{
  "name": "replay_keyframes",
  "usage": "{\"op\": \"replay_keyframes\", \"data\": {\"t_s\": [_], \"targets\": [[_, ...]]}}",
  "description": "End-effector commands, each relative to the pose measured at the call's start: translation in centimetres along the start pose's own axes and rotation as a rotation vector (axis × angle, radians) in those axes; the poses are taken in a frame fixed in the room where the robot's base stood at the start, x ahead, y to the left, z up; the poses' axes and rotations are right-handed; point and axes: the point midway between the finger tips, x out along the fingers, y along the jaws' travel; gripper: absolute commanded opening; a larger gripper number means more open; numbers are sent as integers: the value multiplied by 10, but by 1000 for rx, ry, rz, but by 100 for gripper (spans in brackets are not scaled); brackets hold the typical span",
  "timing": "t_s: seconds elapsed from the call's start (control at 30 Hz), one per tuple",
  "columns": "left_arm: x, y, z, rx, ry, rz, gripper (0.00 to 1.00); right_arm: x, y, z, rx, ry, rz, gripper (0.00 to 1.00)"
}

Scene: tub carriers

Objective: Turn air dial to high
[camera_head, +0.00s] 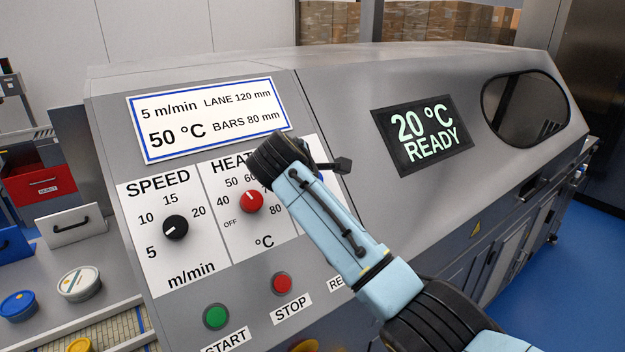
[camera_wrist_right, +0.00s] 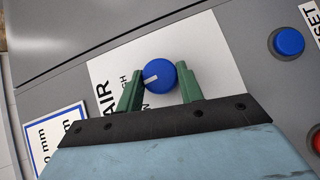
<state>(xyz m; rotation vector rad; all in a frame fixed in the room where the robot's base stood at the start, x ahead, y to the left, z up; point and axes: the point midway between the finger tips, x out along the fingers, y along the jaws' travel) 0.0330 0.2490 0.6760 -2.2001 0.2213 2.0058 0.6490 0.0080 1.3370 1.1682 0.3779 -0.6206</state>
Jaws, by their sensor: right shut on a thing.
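The blue air dial (camera_wrist_right: 160,76) sits on a white plate marked AIR (camera_wrist_right: 105,101) in the right wrist view. Its white pointer line points left and slightly down in that view. Part of a word ending in GH shows left of the dial; other lettering below it is partly covered by a finger. My right gripper (camera_wrist_right: 159,73) has its two green fingers on either side of the dial and is shut on it. My left gripper is in neither view.
The head view shows the black speed dial (camera_head: 175,227), red heat dial (camera_head: 251,201), green start button (camera_head: 216,316) and red stop button (camera_head: 282,283) close by. A display (camera_head: 421,134) reads 20 °C READY. A blue button (camera_wrist_right: 288,41) marked RESET shows in the wrist view.

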Motion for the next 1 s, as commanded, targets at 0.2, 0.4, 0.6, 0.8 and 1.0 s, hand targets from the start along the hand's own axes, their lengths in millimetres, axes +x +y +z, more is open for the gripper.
{"op": "replay_keyframes", "data": {"t_s": [0.2,0.4,0.6,0.8,1.0], "targets": [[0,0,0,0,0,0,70,0,1,-1,109,3,-104,14],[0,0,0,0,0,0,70,0,1,-1,174,2,-163,14],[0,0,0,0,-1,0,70,1,1,-1,206,2,-190,14],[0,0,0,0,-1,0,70,1,2,0,214,2,-196,14],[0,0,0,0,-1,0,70,1,2,0,214,2,-196,14]]}}
